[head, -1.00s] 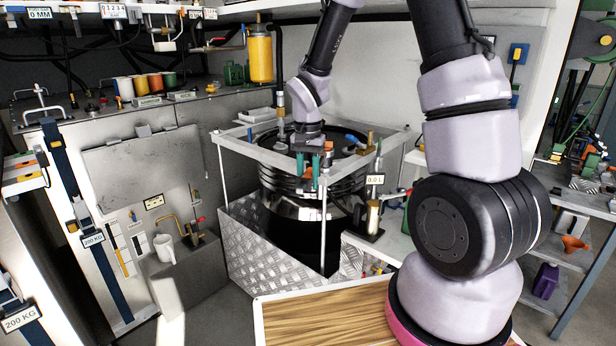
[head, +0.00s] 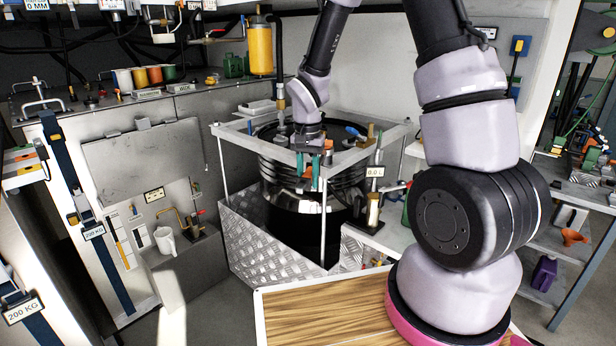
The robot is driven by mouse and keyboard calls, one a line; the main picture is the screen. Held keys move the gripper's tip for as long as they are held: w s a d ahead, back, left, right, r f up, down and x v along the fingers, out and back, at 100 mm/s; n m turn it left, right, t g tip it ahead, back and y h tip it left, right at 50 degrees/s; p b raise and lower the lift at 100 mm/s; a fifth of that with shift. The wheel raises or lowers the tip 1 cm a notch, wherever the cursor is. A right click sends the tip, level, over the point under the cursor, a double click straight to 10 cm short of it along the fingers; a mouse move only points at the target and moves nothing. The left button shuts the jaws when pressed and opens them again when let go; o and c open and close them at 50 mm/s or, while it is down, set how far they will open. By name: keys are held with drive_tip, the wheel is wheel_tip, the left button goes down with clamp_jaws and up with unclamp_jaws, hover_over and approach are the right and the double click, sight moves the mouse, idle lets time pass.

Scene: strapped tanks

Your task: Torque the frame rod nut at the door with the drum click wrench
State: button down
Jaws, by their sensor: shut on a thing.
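My gripper (head: 308,166), with teal fingers, points down at the near front corner of the pale square frame (head: 257,152). It is shut on a small tool, seemingly the drum click wrench, with an orange part (head: 328,146) showing beside the fingers. The tool's shape is mostly hidden. A thin upright frame rod (head: 323,222) runs down from this corner, just below and right of the fingers. Its nut is hidden or too small to make out, so I cannot tell whether the tool touches it.
A blue-handled item (head: 354,132) and a brass fitting (head: 371,135) are on the frame's right. A wooden tabletop (head: 325,310) lies in front.

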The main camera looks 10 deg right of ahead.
drive_tip(key=w+a+m, duration=0.2)
drive_tip(key=a, duration=0.1)
idle(0.4)
drive_tip(key=shift+w, duration=0.1)
drive_tip(key=shift+w+a+m, duration=1)
drive_tip(key=shift+w+a, duration=0.2)
drive_tip(key=shift+a, duration=0.1)
drive_tip(key=w+a+m, duration=0.2)
drive_tip(key=shift+w, duration=0.4)
